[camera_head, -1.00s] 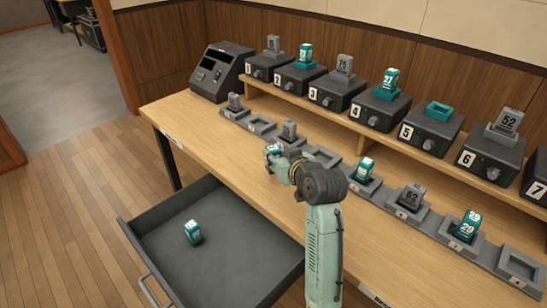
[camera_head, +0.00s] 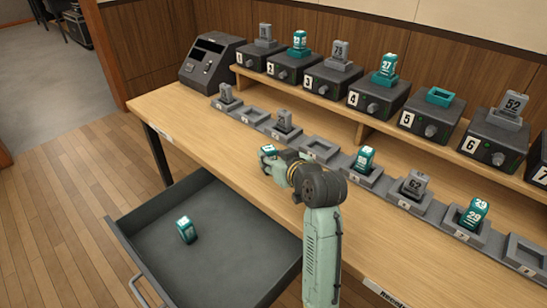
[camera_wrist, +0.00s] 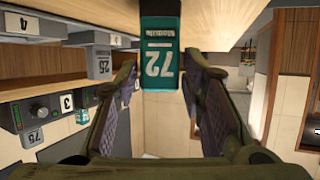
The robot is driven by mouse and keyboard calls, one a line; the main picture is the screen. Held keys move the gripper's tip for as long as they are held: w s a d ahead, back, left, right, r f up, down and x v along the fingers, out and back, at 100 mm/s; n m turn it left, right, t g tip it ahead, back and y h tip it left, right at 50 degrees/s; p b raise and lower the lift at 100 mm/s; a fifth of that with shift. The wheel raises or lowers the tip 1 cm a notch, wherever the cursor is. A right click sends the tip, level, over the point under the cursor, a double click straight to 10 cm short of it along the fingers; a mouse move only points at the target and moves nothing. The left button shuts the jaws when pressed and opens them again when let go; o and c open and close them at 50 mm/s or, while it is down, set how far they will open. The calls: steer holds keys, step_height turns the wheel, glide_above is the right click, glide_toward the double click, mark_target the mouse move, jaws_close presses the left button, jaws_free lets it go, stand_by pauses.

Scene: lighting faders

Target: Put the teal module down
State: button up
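The teal module (camera_head: 267,153), with a white label, is at my gripper (camera_head: 280,157) low over the wooden worktop, in front of the row of grey holders. In the wrist view the module (camera_wrist: 161,52) shows the number 72 upside down.
Grey holders line the worktop; an empty one (camera_head: 319,149) is near my gripper, another (camera_head: 524,256) far right. Several modules stand in other holders and on numbered boxes (camera_head: 372,102) on the shelf. An open drawer (camera_head: 235,262) below holds another teal module (camera_head: 186,230). Bare worktop (camera_head: 215,140) lies left.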

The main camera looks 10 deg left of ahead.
steer(key=shift+o, duration=1.2)
